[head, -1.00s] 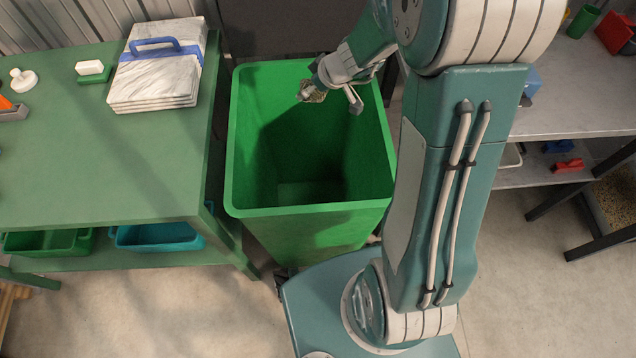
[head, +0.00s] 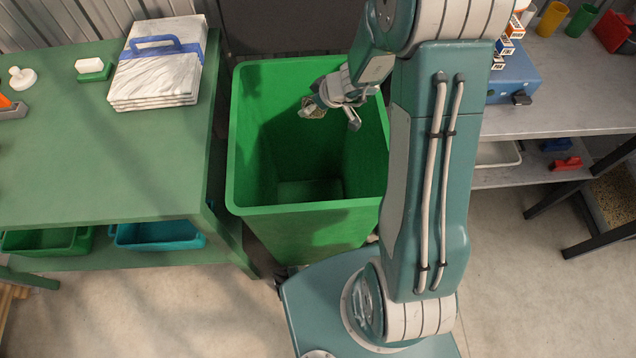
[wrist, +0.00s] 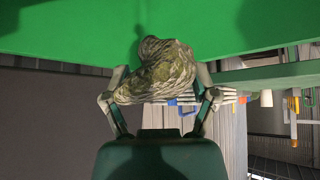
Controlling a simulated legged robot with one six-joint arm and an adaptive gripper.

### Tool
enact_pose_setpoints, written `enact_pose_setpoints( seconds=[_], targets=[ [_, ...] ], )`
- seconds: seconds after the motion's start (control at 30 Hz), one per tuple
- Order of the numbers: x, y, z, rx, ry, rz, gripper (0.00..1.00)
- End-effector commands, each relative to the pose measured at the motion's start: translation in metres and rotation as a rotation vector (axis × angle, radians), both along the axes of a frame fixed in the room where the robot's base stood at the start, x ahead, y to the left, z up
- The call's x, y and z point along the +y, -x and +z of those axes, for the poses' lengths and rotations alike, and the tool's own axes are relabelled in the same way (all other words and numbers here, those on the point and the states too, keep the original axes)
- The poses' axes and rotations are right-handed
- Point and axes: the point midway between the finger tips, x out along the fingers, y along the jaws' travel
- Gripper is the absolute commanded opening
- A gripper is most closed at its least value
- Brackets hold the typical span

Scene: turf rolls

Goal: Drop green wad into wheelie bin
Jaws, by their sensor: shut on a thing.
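The wheelie bin (head: 300,208) is a large green open-topped bin in the middle of the head view. Its inside looks empty as far as I see. My gripper (head: 315,106) is over the bin's opening, towards its back right. It is shut on the green wad (wrist: 157,72), a mottled green and pale crumpled lump between the two fingers in the wrist view. In the head view the wad (head: 312,108) shows small at the fingertips. A green bin wall (wrist: 60,30) fills the top of the wrist view.
A green table (head: 100,170) stands left of the bin, with marble slabs (head: 155,75) under a blue-handled tool near its edge. A grey bench (head: 570,85) with a blue box (head: 518,75) and cups is at the right. Concrete floor lies in front.

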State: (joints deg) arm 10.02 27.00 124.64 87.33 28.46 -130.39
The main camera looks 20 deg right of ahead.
Motion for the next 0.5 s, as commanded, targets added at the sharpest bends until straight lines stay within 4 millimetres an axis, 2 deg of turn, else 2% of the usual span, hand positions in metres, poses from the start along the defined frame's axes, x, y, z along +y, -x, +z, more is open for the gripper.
enact_pose_setpoints(
  seconds=[0.03,0.07,0.1,0.5],
  targets=[
    [-0.0001,-0.0002,0.0003,0.0,0.0,0.0,0.85],
    [-0.0002,-0.0002,0.0004,0.0,0.0,0.0,0.98],
    [-0.0004,-0.0002,0.0003,-0.001,-0.001,0.0,1.0],
    [-0.0004,0.0002,0.0011,0.0,0.0,0.0,1.0]
  ],
)
